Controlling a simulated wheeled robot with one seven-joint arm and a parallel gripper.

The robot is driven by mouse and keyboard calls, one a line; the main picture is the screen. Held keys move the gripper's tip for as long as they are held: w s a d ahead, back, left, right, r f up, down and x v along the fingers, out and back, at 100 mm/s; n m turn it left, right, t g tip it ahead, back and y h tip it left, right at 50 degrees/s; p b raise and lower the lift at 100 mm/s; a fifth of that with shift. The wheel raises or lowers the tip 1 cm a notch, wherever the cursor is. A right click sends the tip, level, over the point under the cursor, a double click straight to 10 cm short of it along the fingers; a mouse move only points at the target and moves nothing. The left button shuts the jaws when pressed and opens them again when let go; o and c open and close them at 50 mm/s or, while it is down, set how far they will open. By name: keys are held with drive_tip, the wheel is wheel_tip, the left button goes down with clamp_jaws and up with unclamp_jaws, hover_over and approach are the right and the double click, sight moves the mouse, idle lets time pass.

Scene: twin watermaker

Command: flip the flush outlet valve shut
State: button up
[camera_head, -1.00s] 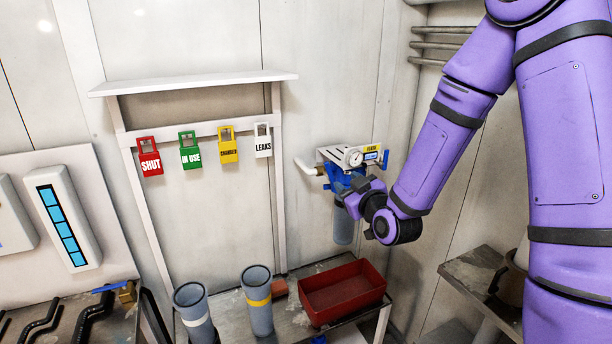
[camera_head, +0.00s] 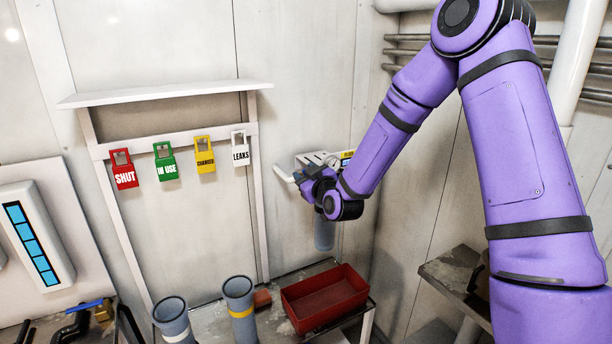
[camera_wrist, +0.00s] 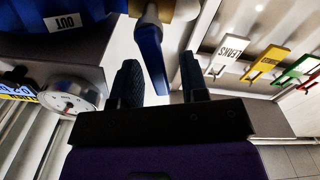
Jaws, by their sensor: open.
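The flush outlet valve shows in the wrist view as a blue lever (camera_wrist: 149,45) on a brass and white fitting (camera_wrist: 158,10), near an OUT label (camera_wrist: 63,22). My gripper (camera_wrist: 159,66) is open, with one dark finger on each side of the lever's free end. The lever hangs between the fingers; I cannot tell whether it touches either one. In the head view my gripper (camera_head: 313,178) is at the filter unit on the wall, and my wrist hides the valve. The clear-grey filter bowl (camera_head: 325,234) hangs below.
A pressure gauge (camera_wrist: 72,96) sits close beside the left finger in the wrist view. A rack with red, green, yellow and white tags (camera_head: 240,150) hangs to the left. A red tray (camera_head: 325,302) and grey canisters (camera_head: 239,300) stand on the bench below.

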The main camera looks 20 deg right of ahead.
clamp_jaws()
drive_tip(key=m, duration=0.1)
drive_tip(key=d+m, duration=0.1)
drive_tip(key=m, duration=0.2)
drive_tip(key=shift+w+d+r, duration=0.15)
drive_tip(key=shift+d, duration=0.1)
idle(0.4)
unclamp_jaws()
